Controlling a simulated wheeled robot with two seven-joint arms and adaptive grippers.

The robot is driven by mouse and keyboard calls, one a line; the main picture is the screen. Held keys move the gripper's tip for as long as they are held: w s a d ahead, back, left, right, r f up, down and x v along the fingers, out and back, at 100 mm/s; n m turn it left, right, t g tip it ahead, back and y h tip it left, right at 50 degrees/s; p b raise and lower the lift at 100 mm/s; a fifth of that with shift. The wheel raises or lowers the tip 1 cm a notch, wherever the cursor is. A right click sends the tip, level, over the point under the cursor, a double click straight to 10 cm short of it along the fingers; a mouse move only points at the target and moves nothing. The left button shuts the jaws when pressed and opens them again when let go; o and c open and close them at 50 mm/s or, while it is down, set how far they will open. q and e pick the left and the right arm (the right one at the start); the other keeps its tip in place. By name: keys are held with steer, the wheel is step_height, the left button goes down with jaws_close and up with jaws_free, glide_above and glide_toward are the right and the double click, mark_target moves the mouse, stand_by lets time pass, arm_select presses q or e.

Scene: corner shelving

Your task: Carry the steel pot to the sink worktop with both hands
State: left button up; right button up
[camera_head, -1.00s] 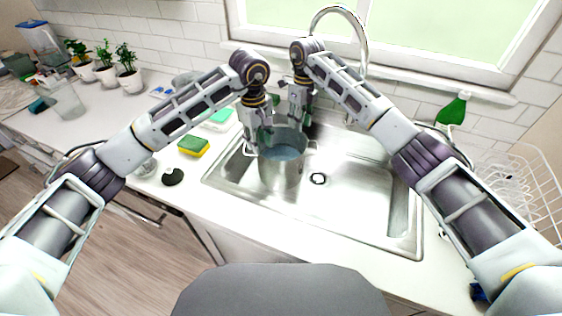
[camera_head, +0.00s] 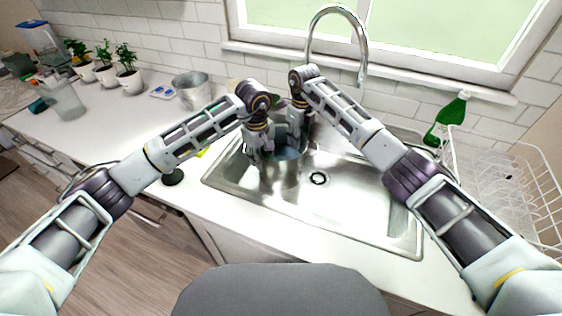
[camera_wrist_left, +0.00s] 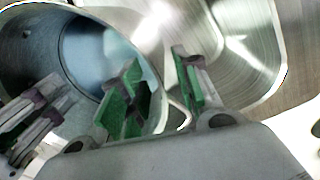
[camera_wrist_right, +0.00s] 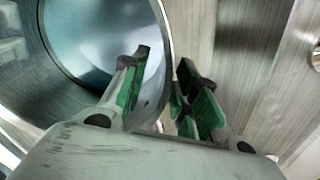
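The steel pot (camera_head: 281,178) stands upright in the left part of the sink basin, partly hidden by my grippers. My left gripper (camera_head: 260,160) is at its near left rim, and my right gripper (camera_head: 299,130) is at its far side. In the left wrist view, the green-padded fingers (camera_wrist_left: 160,90) are apart, one over the pot's mouth (camera_wrist_left: 85,50) and one outside. In the right wrist view, the fingers (camera_wrist_right: 163,75) are also apart, with the pot's wall (camera_wrist_right: 166,45) between them. The handles are mostly hidden.
The steel sink (camera_head: 350,205) has a tall curved faucet (camera_head: 337,12) behind it. A metal bucket (camera_head: 191,92) and several potted plants (camera_head: 130,78) stand at the back left. A green bottle (camera_head: 447,118) and a white wire rack (camera_head: 505,185) are at right.

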arm_select(q)
steer(key=c, duration=0.7)
arm_select(e)
jaws_close()
arm_select(q)
jaws_close()
steer(key=shift+a, duration=0.1)
arm_select(e)
steer(key=shift+d, duration=0.1)
arm_select(q)
steer(key=shift+w+r, duration=0.1)
steer(key=shift+w, duration=0.1)
arm_select(e)
steer(key=shift+w+r, duration=0.1)
steer(key=shift+w, duration=0.05)
